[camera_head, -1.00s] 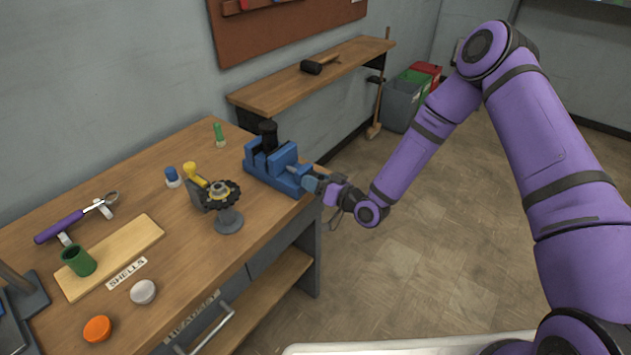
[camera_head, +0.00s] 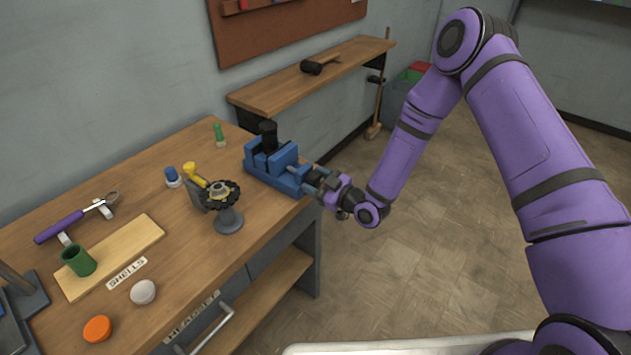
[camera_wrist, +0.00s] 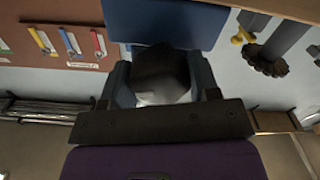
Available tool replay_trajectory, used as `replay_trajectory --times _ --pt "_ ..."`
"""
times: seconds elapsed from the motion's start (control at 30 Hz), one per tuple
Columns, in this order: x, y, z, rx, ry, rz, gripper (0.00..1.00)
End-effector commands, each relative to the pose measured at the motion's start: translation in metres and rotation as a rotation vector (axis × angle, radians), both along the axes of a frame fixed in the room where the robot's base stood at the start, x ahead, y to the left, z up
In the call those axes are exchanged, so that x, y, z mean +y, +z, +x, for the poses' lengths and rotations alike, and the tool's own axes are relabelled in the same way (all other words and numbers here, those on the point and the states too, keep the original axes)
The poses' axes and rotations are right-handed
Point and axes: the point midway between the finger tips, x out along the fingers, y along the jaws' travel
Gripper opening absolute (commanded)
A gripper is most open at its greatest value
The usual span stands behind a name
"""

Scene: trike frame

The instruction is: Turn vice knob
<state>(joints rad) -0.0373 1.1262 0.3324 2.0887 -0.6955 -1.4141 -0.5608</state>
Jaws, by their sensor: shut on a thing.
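The blue vice (camera_head: 276,164) stands at the right end of the wooden workbench, with a black cylindrical part (camera_head: 268,134) upright in its jaws. My gripper (camera_head: 314,181) is at the vice's right end, shut on the vice knob. In the wrist view the dark knob (camera_wrist: 160,75) sits between the two blue-grey fingers of my gripper (camera_wrist: 160,88). The blue vice body (camera_wrist: 165,22) fills the top middle of that view. In the head view the knob is mostly hidden by my gripper.
On the workbench (camera_head: 190,265) stand a black gear on a grey stand (camera_head: 228,215), a yellow-topped part (camera_head: 195,177) and a green-handled item (camera_head: 219,135). A wall shelf (camera_head: 330,68) is behind the vice. Open floor (camera_head: 420,270) lies to the right.

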Motion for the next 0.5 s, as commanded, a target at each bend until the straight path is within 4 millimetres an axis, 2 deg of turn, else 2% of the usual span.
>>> replay_trajectory --times 0.5 --pt "-0.0012 -0.0016 -0.0008 -0.036 -0.001 -0.034 0.32"
